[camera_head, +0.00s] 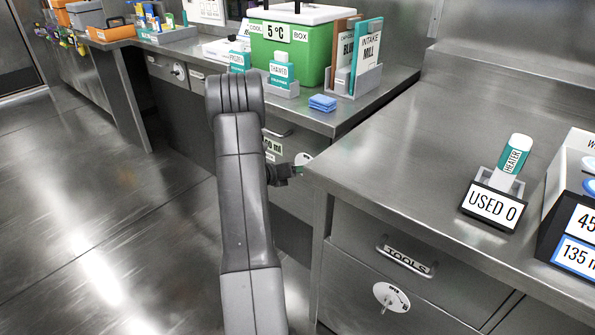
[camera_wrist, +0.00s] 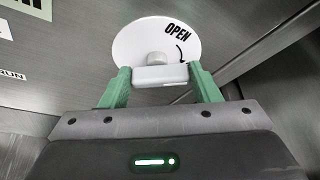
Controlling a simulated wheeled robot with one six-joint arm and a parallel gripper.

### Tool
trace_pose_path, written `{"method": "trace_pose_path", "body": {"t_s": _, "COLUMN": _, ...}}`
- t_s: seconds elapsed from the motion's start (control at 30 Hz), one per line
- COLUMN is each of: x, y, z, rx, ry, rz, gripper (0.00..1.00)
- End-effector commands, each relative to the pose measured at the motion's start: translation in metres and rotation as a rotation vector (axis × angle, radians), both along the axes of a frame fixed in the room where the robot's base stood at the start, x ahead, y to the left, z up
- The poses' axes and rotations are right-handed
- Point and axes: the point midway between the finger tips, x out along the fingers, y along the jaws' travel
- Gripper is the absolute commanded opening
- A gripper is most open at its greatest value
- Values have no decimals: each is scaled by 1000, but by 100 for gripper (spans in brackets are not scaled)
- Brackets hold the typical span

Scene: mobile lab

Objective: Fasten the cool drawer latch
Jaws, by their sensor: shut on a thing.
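The latch is a round white disc (camera_wrist: 138,42) marked "OPEN" with a curved arrow, on a steel drawer front. Its white knob (camera_wrist: 160,75) sits between the green fingertips of my gripper (camera_wrist: 158,82), which is shut on it. In the head view, my gripper (camera_head: 298,171) reaches the drawer front under the counter with the green box. The latch disc (camera_head: 304,158) shows there only in part, near the fingertips. My arm hides part of that drawer front.
A green cool box (camera_head: 287,50) marked 5 °C stands on the counter above, with labelled holders and a blue sponge (camera_head: 322,103). A nearer counter with a TOOLS drawer (camera_head: 405,262) juts out at the right. The floor at left is clear.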

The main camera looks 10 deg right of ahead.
Motion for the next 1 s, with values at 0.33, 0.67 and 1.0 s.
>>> {"method": "trace_pose_path", "body": {"t_s": 0.33, "x": -1, "y": -2, "z": -3, "rx": 88, "ry": -117, "rz": -1, "gripper": 34}}
{"method": "trace_pose_path", "body": {"t_s": 0.67, "x": -4, "y": -4, "z": -5, "rx": 241, "ry": -314, "rz": 0, "gripper": 34}}
{"method": "trace_pose_path", "body": {"t_s": 1.0, "x": -5, "y": -4, "z": -3, "rx": 350, "ry": -454, "rz": -1, "gripper": 34}}
